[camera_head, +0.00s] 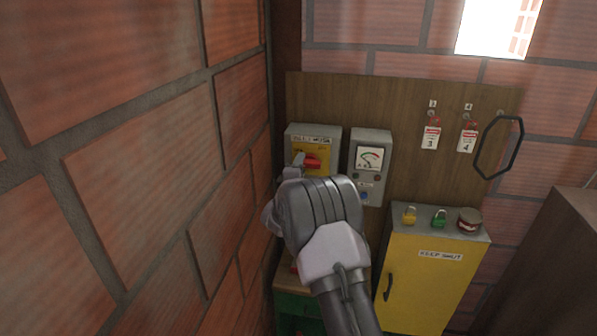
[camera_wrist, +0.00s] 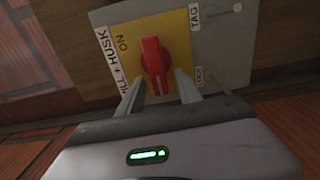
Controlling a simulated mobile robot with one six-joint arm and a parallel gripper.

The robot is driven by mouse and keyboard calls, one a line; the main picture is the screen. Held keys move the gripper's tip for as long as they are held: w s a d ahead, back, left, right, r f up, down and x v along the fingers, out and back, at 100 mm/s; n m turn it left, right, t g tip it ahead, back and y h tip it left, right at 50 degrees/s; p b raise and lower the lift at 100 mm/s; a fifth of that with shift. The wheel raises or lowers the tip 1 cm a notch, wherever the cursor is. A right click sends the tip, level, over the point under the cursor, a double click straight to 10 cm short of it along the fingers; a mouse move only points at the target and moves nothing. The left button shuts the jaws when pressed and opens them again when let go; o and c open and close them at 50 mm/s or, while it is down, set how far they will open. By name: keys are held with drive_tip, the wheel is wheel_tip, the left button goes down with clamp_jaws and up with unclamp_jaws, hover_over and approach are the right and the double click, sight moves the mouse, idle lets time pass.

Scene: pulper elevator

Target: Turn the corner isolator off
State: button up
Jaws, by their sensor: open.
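The corner isolator (camera_head: 328,136) is a grey box on the wooden board beside the left brick wall. It has a yellow plate, a "MILL + HUSK" label and a red rotary handle (camera_head: 313,163). In the wrist view the red handle (camera_wrist: 154,62) stands lengthwise in the picture, with "ON" printed to its left. My gripper (camera_wrist: 159,78) is open, its two fingers on either side of the handle's near end. Contact cannot be told. In the head view my gripper (camera_head: 297,166) and wrist cover the lower part of the isolator.
A grey meter box (camera_head: 370,150) is close on the right. Tags numbered 3 (camera_head: 431,138) and 4 (camera_head: 467,141) hang farther right. A yellow cabinet (camera_head: 430,285) below carries a yellow padlock (camera_head: 409,215), green padlock (camera_head: 439,218) and round tin (camera_head: 469,220). The brick wall (camera_head: 140,170) bounds the left.

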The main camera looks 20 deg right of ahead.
drive_tip(key=b+v, duration=0.2)
drive_tip(key=v, duration=1.5)
drive_tip(key=shift+a, duration=0.2)
drive_tip(key=shift+s, duration=0.1)
